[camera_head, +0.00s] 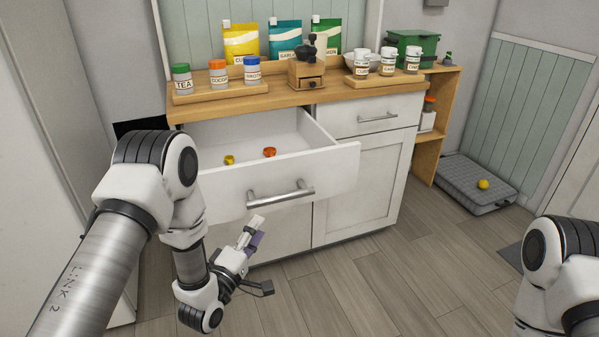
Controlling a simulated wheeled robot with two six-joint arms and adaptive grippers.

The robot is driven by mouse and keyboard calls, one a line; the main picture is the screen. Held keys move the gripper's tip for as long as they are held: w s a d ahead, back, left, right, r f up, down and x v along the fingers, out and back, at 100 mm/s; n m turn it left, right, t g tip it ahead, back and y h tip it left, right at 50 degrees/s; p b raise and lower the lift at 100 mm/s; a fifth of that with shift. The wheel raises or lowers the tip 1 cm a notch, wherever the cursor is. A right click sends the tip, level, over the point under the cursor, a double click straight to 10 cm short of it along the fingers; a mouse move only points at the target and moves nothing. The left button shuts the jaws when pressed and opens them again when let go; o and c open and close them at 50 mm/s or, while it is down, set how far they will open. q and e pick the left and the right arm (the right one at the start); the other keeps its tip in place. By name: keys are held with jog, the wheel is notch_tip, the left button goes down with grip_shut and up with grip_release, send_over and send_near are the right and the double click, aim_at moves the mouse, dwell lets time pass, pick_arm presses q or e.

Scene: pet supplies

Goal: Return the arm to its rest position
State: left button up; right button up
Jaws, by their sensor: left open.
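My left arm comes in from the left. Its gripper (252,236) is open and empty, low in front of the cabinet and below the handle of the open drawer. It looks apart from the handle (281,194). The drawer (245,178) is pulled out, with a small yellow item (229,160) and a small orange item (269,152) inside. My right arm shows only as white and black links at the lower right edge; its gripper is out of view.
The wooden counter (290,98) carries labelled jars, pouches, a grinder (307,68) and a green box (413,48). The floor between is clear.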

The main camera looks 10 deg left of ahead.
pick_arm(q)
jog(key=s+a+f+m+g+y, duration=0.1)
jog(key=s+f+m+g+y, duration=0.2)
jog(key=s+f+m+g, duration=1.1)
jog(key=s+f+n+g, duration=0.15)
jog(key=s+f, duration=0.35)
jog(key=s, duration=0.5)
jog(key=s+f+g, duration=0.3)
jog(key=s+f, duration=0.3)
jog(key=s, duration=0.3)
notch_tip(320, 180, up, 14)
jog(key=m+p, duration=0.1)
jog(key=p, duration=1.2)
jog(key=shift+s+a+f+g+y, duration=0.15)
jog(key=shift+s+a+g+y, duration=0.2)
jog(key=shift+s+y, duration=0.05)
jog(key=shift+s, duration=0.1)
